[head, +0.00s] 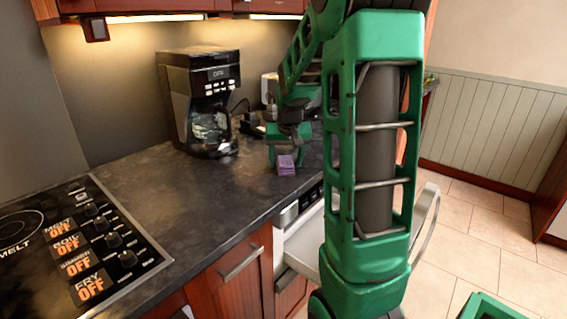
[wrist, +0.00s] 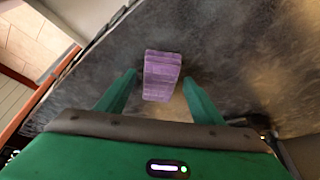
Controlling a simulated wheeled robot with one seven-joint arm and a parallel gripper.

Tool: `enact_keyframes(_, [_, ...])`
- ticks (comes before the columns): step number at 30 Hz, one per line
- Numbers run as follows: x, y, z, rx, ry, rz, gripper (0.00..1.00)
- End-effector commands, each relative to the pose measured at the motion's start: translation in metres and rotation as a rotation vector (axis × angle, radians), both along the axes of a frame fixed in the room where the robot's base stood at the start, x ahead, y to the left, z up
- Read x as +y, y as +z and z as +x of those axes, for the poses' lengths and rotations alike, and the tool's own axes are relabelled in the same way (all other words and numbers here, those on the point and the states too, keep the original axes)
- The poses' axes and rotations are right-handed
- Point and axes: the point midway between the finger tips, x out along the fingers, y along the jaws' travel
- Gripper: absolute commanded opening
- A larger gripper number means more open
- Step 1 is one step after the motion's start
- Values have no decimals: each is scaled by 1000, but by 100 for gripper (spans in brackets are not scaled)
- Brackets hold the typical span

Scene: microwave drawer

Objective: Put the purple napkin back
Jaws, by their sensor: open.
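The purple napkin (head: 286,165) is a small folded block on the dark countertop, near its front edge and right of the coffee maker. In the wrist view the napkin (wrist: 162,76) lies between the two green fingers of my gripper (wrist: 157,88), with a gap on each side. My gripper (head: 286,155) is open and low over the counter at the napkin. An open drawer (head: 304,250) shows below the counter, partly hidden behind my arm; its inside is mostly out of sight.
A black coffee maker (head: 200,100) stands at the back of the counter (head: 190,200). A stove (head: 75,245) with knobs is at the left. The counter between stove and napkin is clear. A tiled floor (head: 480,230) lies at the right.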

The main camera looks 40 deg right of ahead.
Motion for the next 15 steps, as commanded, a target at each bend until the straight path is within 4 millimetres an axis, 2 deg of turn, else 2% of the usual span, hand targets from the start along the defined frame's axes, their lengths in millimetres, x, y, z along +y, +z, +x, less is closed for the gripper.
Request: enact_keyframes(15, [21,87,-28,-6,-1,-3,61])
